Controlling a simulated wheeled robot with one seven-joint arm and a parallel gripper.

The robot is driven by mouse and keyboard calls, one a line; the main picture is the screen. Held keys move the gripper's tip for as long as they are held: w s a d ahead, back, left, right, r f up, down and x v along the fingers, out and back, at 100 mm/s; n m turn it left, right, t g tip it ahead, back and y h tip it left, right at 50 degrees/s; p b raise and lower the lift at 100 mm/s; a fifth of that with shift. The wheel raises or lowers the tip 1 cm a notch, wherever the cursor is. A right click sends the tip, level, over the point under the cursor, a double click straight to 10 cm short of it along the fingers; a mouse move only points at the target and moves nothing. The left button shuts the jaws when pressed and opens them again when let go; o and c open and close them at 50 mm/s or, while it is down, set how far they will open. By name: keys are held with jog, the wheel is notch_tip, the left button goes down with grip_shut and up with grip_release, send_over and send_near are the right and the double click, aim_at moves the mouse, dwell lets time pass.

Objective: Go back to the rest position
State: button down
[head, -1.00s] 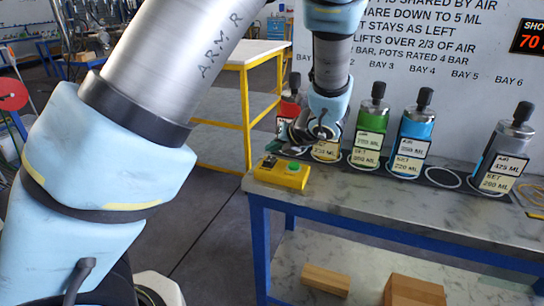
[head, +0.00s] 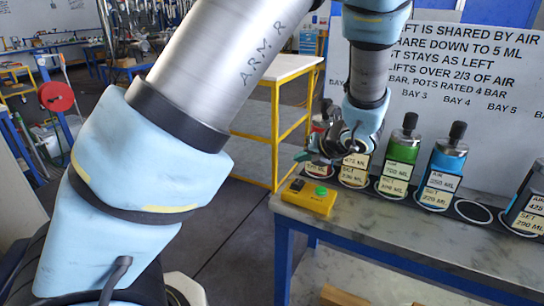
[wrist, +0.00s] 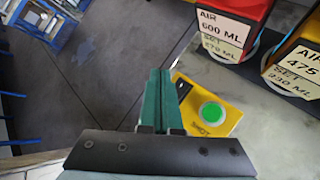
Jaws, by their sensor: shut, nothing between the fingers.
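My gripper (wrist: 157,98) shows in the wrist view with its two green fingers together and nothing between them. It is above the left end of the bench, beside a yellow box with a green button (wrist: 211,112). In the head view my gripper (head: 303,157) is small, at the end of my bent arm, above and behind the yellow box (head: 309,197). My wrist hides part of the leftmost vessels.
A red vessel (wrist: 232,22) and an orange one (wrist: 295,62) stand close by in the wrist view. Green (head: 402,150) and blue (head: 443,165) vessels stand along the bench (head: 400,235). Behind them is a sign board (head: 480,90). A yellow-framed table (head: 278,70) stands behind; open floor lies left.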

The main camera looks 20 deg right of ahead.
jog(key=s+a+m+g+h, duration=0.1)
jog(key=s+a+m+g, duration=0.1)
jog(key=a+m, duration=0.8)
jog(key=s+a+r+m+g+h, duration=0.1)
jog(key=s+a+m+g, duration=0.2)
jog(key=a+m, duration=0.7)
jog(key=s+a+r+m+g+h, duration=0.1)
jog(key=s+a+m+g, duration=0.1)
jog(key=a+m, duration=0.9)
jog(key=shift+s+m+g, duration=0.2)
jog(key=shift+m+g, duration=0.3)
jog(key=shift+m, duration=0.6)
